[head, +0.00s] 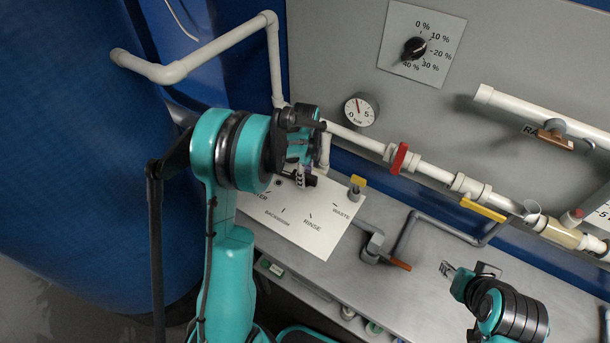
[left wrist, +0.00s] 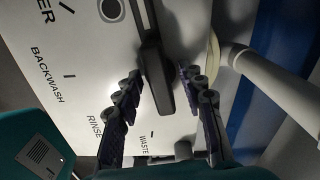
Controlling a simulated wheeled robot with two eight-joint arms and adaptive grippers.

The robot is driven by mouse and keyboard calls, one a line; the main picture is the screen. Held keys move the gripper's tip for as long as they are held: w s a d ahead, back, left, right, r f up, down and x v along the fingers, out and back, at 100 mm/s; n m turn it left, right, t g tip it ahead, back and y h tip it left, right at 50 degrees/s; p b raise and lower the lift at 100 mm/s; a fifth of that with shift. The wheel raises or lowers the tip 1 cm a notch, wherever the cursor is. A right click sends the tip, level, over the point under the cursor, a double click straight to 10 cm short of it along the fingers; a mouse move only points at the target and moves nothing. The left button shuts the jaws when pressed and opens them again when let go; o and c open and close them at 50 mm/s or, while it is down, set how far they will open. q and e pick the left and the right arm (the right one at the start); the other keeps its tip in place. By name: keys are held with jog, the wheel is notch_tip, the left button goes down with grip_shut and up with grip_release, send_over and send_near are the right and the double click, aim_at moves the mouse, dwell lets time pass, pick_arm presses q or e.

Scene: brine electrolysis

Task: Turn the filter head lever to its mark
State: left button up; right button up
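The filter head lever (left wrist: 153,67) is a black bar over a white label plate (head: 310,235). The plate reads BACKWASH, RINSE and WASTE, with a partly cut-off word ending in ER. In the left wrist view the lever's free end points toward the WASTE side. My left gripper (left wrist: 160,78) is open, with one finger on each side of the lever and gaps visible. In the head view my left gripper (head: 306,178) hides most of the lever. My right gripper (head: 448,268) is over the grey bench, away from the plate; its opening is unclear.
A pressure gauge (head: 361,110) and black dial (head: 414,47) are on the panel. A blue tank (head: 70,150) is at left.

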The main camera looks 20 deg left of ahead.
pick_arm(q)
jog(key=shift+r, duration=0.1)
notch_tip(320, 180, up, 12)
dwell(0.4)
dwell(0.3)
jog(key=s+d+r+n+t+b, duration=0.3)
jog(key=s+d+n, duration=0.3)
jog(key=s+n, duration=0.3)
jog(key=s+d+f+n+t+b, duration=0.1)
jog(key=s+d+f+n+t, duration=0.1)
jog(key=s+n, duration=0.2)
jog(key=s+d+f+n+t+b, duration=0.1)
jog(key=s+n, duration=0.3)
jog(key=s, duration=0.4)
jog(key=shift+s+d+f+n+t, duration=0.2)
jog(key=shift+d+f+n+t, duration=0.3)
jog(key=shift+f, duration=0.4)
